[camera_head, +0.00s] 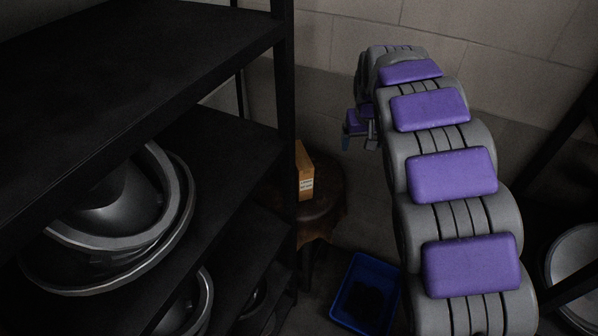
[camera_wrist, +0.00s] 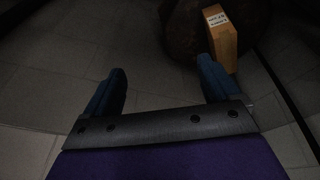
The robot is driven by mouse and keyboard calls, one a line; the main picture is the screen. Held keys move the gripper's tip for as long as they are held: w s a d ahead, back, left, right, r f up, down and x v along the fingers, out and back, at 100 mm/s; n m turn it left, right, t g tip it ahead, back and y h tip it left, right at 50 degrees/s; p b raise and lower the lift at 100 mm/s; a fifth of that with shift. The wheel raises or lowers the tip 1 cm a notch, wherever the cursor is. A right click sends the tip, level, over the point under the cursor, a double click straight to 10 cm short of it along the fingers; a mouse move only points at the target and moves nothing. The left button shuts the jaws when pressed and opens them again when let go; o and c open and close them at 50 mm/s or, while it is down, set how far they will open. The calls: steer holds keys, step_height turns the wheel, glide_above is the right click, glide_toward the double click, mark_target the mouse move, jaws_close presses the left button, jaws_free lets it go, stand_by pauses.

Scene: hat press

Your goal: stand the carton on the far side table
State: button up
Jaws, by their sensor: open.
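The carton (camera_head: 305,172) is an orange-brown box with a white label, standing on a small round dark table (camera_head: 323,205) beside the black shelf. In the wrist view the carton (camera_wrist: 222,42) is at the upper right, just beyond the right fingertip, on the dark tabletop (camera_wrist: 183,38). My gripper (camera_wrist: 160,75) is open with nothing between its two blue fingers. In the head view my gripper (camera_head: 359,140) hangs at the end of my arm, right of the carton and apart from it. My wrist partly hides the gripper there.
A black shelf rack (camera_head: 230,150) with metal hat-shaped pieces (camera_head: 110,225) fills the left. A blue bin (camera_head: 366,294) stands on the floor below the table. Another dark rack with a round metal piece (camera_head: 580,270) is at the right. A block wall (camera_head: 480,45) closes the back.

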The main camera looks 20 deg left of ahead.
steer(key=w+a+f+n+y, duration=0.1)
steer(key=w+a+f, duration=0.15)
steer(key=a, duration=0.65)
steer(key=w+a+f+n+y, duration=0.15)
steer(key=a+f, duration=0.25)
steer(key=a, duration=0.4)
steer(key=b, duration=0.2)
glide_toward(300, 155)
steer(key=x, duration=0.5)
steer(key=shift+a+f, duration=0.15)
steer(key=shift+f, duration=0.05)
steer(key=shift+b+x, duration=0.3)
steer(key=shift+x, duration=0.75)
steer(key=shift+b+x, duration=0.7)
steer(key=shift+x, duration=1.55)
steer(key=shift+w+a+f, duration=0.1)
steer(key=shift+w+f, duration=0.1)
steer(key=shift+w, duration=0.05)
steer(key=shift+f, duration=0.25)
jaws_close()
steer(key=shift+r+t, duration=0.1)
steer(key=shift+t, duration=0.2)
